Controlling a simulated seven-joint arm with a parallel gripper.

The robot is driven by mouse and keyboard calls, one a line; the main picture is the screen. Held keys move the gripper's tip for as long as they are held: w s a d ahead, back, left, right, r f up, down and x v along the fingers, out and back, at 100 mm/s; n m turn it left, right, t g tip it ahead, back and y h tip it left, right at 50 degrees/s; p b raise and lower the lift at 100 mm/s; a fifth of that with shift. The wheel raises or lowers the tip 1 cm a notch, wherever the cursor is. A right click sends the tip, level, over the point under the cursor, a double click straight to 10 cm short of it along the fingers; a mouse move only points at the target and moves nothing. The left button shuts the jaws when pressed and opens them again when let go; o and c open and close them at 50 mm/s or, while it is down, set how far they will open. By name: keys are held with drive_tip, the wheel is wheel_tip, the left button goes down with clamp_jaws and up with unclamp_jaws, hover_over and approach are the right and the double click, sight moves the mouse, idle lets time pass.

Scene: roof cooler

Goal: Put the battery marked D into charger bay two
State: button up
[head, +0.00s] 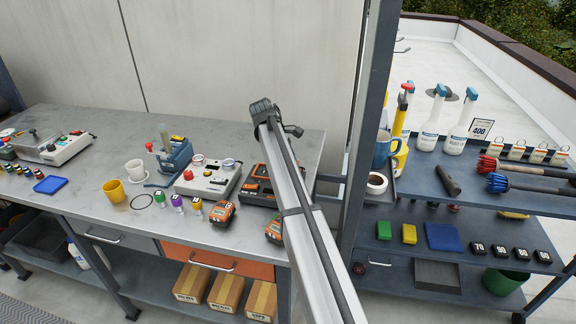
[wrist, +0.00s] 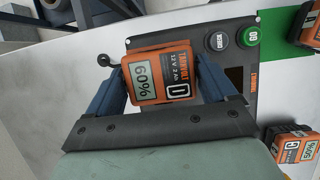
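The battery marked D (wrist: 178,92), orange and black with a 60% display, sits between the two blue fingers of my gripper (wrist: 160,76) in the wrist view. Both fingers lie against its sides, and the gripper looks shut on it. Behind it is a dark panel (wrist: 215,86) with a round CHECK button and a green GO button. In the head view, a dark charger with orange parts (head: 258,187) stands on the bench, partly hidden by my arm. My gripper and the held battery cannot be made out there. Bay two's number is not readable.
A battery marked C (wrist: 294,147), showing 50%, is right of the panel in the wrist view. Loose batteries (head: 222,212) lie at the bench's front edge. A grey box with buttons (head: 208,178) stands left of the charger, with several stamps (head: 178,202) before it.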

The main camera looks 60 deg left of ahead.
drive_tip(key=shift+o, duration=1.2)
drive_tip(key=shift+r, duration=0.1)
drive_tip(key=v, duration=1.2)
